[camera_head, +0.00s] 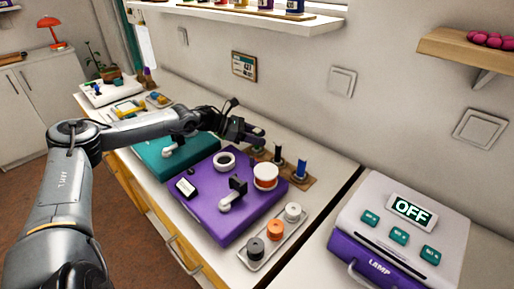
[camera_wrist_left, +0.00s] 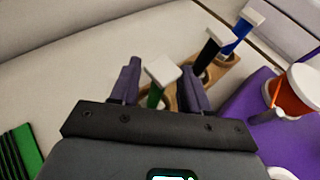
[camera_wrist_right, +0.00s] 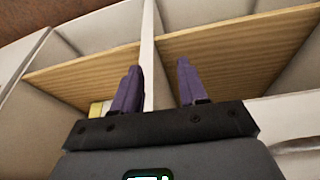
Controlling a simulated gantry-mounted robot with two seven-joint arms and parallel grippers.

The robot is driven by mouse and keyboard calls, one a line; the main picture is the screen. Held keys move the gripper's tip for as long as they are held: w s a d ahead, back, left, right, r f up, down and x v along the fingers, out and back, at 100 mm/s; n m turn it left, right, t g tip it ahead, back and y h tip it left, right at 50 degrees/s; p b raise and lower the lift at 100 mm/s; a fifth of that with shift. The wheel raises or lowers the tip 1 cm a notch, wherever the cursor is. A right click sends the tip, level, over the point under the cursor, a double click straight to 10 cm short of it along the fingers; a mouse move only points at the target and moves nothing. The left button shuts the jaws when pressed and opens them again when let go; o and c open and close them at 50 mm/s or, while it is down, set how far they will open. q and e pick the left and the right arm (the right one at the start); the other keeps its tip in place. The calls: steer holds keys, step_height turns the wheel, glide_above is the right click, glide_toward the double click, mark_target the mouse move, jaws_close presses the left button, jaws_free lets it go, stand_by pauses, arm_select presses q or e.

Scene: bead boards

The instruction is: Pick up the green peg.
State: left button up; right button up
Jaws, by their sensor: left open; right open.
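The green peg (camera_wrist_left: 154,96) has a pale square cap (camera_wrist_left: 163,71) and stands in view between the two purple fingers of my left gripper (camera_wrist_left: 160,76), which is open. I cannot tell whether a finger touches the peg. In the head view my left gripper (camera_head: 257,137) is over the left end of the wooden rack (camera_head: 299,184) and mostly hides the green peg. A black peg (camera_head: 278,155) and a blue peg (camera_head: 301,168) stand in the rack beside it. My right gripper (camera_wrist_right: 159,72) is open and empty.
A purple board (camera_head: 213,212) with a white-and-orange round container (camera_head: 265,177) lies in front of the rack. My right gripper faces wooden shelves (camera_wrist_right: 235,55).

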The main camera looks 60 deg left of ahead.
arm_select(q)
steer(key=shift+w+d+f+b, duration=0.2)
steer(key=shift+w+f+b, duration=0.3)
steer(key=shift+b, duration=0.6)
steer(key=shift+w+d+r, duration=0.15)
steer(key=shift+w, duration=0.05)
jaws_close()
